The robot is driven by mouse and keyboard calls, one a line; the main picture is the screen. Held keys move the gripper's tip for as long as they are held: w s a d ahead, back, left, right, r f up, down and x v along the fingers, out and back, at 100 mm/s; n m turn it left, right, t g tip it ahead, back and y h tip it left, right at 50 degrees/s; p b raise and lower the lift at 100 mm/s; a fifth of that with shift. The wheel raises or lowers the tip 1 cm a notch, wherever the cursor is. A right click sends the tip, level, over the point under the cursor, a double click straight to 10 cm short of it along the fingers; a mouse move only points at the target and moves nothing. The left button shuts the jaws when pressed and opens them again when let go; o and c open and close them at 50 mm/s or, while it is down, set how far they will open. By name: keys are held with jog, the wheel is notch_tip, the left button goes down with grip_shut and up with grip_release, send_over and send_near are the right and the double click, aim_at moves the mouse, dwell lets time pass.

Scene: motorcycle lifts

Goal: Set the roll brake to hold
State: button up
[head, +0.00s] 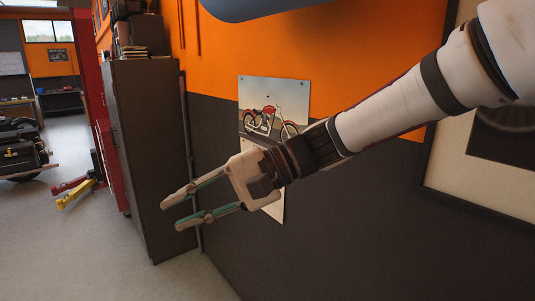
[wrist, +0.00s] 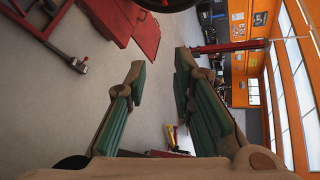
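My gripper (head: 172,212) is open and empty. It reaches out to the left in the head view, in front of a dark cabinet and the dark lower wall. I cannot pick out a roll brake in either view. A red frame (wrist: 45,30) with a small wheel-like foot (wrist: 78,66) lies at the upper left of the wrist view, well beyond the fingers. Whether a brake is on it is too small to tell.
A tall dark cabinet (head: 150,160) stands close behind my fingers. A motorcycle poster (head: 283,95) hangs on the wall beside my wrist. A red and yellow floor piece (head: 78,188) and part of a vehicle (head: 20,150) are farther left. Grey floor (head: 60,260) is clear at lower left.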

jog(key=s+d+f+t+h+b, duration=0.2)
jog(key=s+d+f+t+h, duration=0.1)
jog(key=d+f+h, duration=0.65)
jog(key=s+d+t+h+b, duration=0.1)
jog(key=s+d+t+h, duration=0.1)
jog(key=d, duration=0.9)
jog(key=s+d+n+t+h, duration=0.1)
jog(key=s+d+t+h, duration=0.1)
jog(key=d, duration=0.8)
jog(key=shift+s+d+r+t+b, duration=0.2)
jog(key=shift+d+r+t+b, duration=0.15)
jog(key=shift+t, duration=0.35)
